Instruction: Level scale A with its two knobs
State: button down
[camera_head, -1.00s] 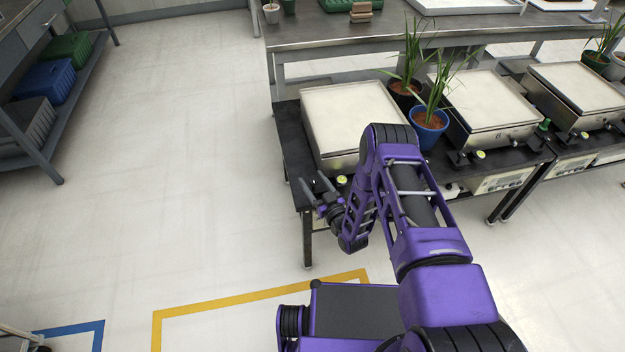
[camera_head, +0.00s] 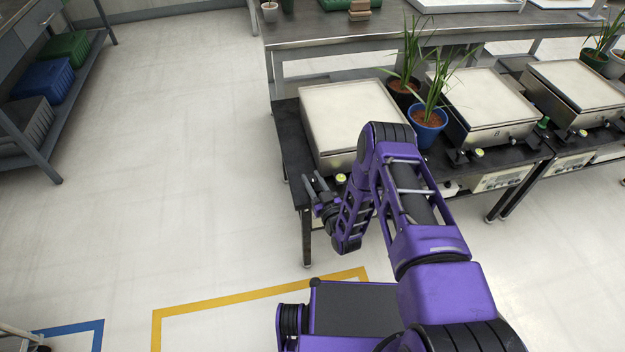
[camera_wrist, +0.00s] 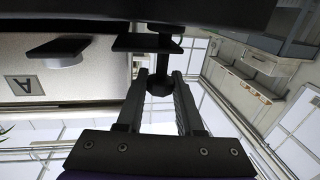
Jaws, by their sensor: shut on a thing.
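Scale A (camera_head: 352,112) is the leftmost scale on the dark bench in the head view. It has a pale square top and a metal body. Its letter A label (camera_wrist: 22,85) shows in the wrist view. A yellow-green round level (camera_head: 341,178) sits at its front edge; its bubble is too small to read. My gripper (camera_head: 314,183) is at the scale's front left corner. In the wrist view, my gripper (camera_wrist: 160,88) is shut on a dark knob (camera_wrist: 160,80) on a short stem.
Two potted plants, one in a blue pot (camera_head: 428,128), stand right of scale A. Scale B (camera_head: 482,100) and another scale (camera_head: 578,88) stand farther right. A raised bench (camera_head: 350,28) runs behind. The floor left of scale A is clear.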

jog(key=m+t+h, duration=0.1)
jog(key=m+h, duration=0.1)
jog(key=h, duration=0.1)
jog(key=m+h, duration=0.2)
jog(key=h, duration=0.1)
jog(key=shift+a+t, duration=0.1)
jog(key=shift+t, duration=0.3)
jog(key=m+h, duration=0.2)
jog(key=h, duration=0.1)
jog(key=m+h, duration=0.2)
jog(key=h, duration=0.2)
jog(key=shift+m+g, duration=0.3)
jog(key=shift+g, duration=0.1)
jog(key=m+g+h, duration=0.1)
jog(key=m+h, duration=0.1)
jog(key=h, duration=0.1)
jog(key=m+g+h, duration=0.2)
jog(key=h, duration=0.1)
jog(key=shift+m, duration=0.3)
jog(key=shift+m+g+h, duration=1.4)
jog(key=shift+g+h, duration=0.3)
jog(key=shift+g, duration=0.1)
jog(key=shift+m+g+h, duration=0.5)
jog(key=shift+m+g, duration=0.1)
jog(key=shift+g, duration=0.2)
jog(key=shift+r, duration=0.1)
jog(key=c, duration=0.5)
grip_release()
jog(key=shift+c, duration=0.2)
jog(key=shift+s, duration=0.1)
